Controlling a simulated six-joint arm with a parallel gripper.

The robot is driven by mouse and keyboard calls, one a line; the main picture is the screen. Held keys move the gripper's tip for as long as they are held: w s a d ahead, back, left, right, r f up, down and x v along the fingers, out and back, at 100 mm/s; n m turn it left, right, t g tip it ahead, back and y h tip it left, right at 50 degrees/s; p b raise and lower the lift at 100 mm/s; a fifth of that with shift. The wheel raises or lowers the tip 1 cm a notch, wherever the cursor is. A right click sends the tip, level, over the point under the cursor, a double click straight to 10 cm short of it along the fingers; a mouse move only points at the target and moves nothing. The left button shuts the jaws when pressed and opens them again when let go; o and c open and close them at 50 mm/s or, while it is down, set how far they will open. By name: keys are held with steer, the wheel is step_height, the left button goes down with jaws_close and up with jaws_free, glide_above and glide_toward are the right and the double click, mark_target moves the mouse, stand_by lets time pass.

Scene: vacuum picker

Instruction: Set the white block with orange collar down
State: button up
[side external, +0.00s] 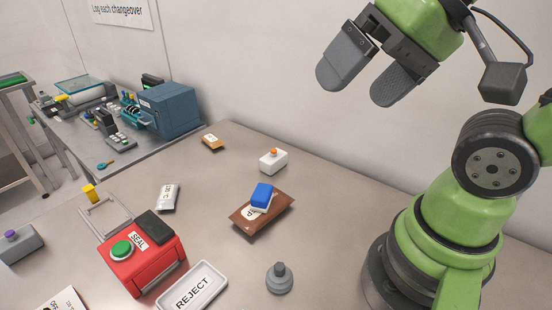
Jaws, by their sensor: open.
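The white block with orange collar (273,161) sits upright on the metal table (335,230), towards the back middle. Its orange part is a small knob on top. My gripper (362,88) is raised at the upper right, well above and to the right of the block. Its two grey fingers are apart with nothing between them.
Near the block are a blue-and-white block (262,196) on a brown packet (275,214), a tan packet (212,142) and a silver packet (168,196). A grey knobbed weight (280,279), the REJECT tray (196,288) and a red sealer (150,266) stand in front.

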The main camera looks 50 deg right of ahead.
steer(key=w+a+f+m+g+y, duration=0.3)
steer(key=w+a+f+m+y, duration=0.2)
steer(key=w+m+y, duration=0.4)
steer(key=w+d+f+m+t, duration=0.5)
steer(key=w+m+t, duration=0.2)
steer(key=m, duration=0.3)
steer(key=m+t+h, duration=0.3)
steer(key=m+h, duration=0.9)
steer(key=m, duration=0.1)
glide_toward(276, 156)
steer(key=shift+w+f, duration=0.4)
steer(key=shift+w, duration=0.05)
steer(key=shift+w+d+f, duration=0.1)
steer(key=shift+d+f, duration=0.1)
steer(key=shift+f, duration=0.15)
steer(key=x, duration=0.4)
steer(key=shift+r+x, duration=0.15)
steer(key=shift+x, duration=1.2)
steer(key=shift+r+x, duration=0.2)
steer(key=shift+x, duration=1.2)
steer(key=shift+w+a, duration=0.1)
steer(key=shift+w, duration=0.05)
steer(key=shift+c, duration=0.2)
